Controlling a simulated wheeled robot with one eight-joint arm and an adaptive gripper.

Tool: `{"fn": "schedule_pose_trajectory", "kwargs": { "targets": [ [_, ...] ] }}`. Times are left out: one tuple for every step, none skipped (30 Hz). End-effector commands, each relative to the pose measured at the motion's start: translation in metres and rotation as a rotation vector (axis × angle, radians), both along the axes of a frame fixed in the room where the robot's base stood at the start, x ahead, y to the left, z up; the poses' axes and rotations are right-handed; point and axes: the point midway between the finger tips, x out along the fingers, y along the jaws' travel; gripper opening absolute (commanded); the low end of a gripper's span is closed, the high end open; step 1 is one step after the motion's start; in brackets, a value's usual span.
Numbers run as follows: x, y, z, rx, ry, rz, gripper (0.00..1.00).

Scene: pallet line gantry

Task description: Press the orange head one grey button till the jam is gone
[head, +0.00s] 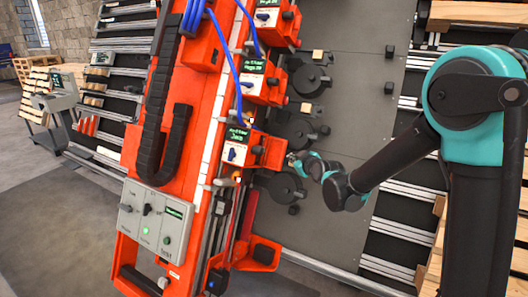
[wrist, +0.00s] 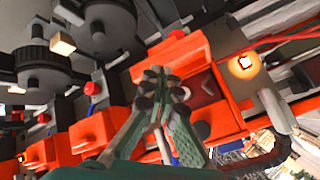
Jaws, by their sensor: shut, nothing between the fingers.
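Several orange heads sit along the orange gantry, each with a small dark screen. The nearest orange head (head: 236,153) has green screen text too small to read surely. A dark grey button (head: 257,150) sticks out of its right side.
An amber lamp (wrist: 243,64) glows beside the head in the wrist view. A grey control box (head: 157,222) with a green light is at the lower left of the gantry. Dark round fittings and small wooden blocks (head: 306,108) are on the grey plate right of the heads.

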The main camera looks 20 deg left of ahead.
Motion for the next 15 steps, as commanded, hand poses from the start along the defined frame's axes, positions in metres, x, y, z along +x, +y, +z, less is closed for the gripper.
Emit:
{"fn": "schedule_pose_trajectory", "kwargs": {
  "targets": [
    [-0.0002,0.0013,0.0001,0.001,-0.002,0.001,0.00],
    [-0.0002,0.0015,0.0001,0.001,-0.003,0.002,0.00],
    [-0.0001,0.0014,0.0002,0.001,-0.003,0.002,0.00],
    [-0.0001,0.0013,0.0002,0.000,-0.002,0.001,0.00],
    [0.0000,0.0012,0.0001,0.000,-0.002,0.001,0.00],
    [0.0000,0.0010,0.0001,0.001,-0.002,0.001,0.00],
    [0.0000,0.0010,0.0001,0.001,-0.002,0.001,0.00],
    [0.0001,0.0009,0.0001,0.000,-0.001,0.001,0.00],
    [0.0001,0.0009,0.0001,0.000,-0.001,0.001,0.00],
    [0.0001,0.0012,0.0000,0.000,-0.001,0.001,0.00],
    [0.0002,0.0017,0.0001,-0.001,-0.002,0.001,0.00],
    [0.0003,0.0030,0.0000,-0.001,-0.001,0.002,0.00],
    [0.0003,0.0044,0.0000,-0.001,-0.001,0.002,0.00],
    [0.0004,0.0062,-0.0001,-0.001,-0.001,0.002,0.00],
    [0.0008,0.0092,-0.0001,-0.001,-0.001,0.002,0.00]
  ]
}}
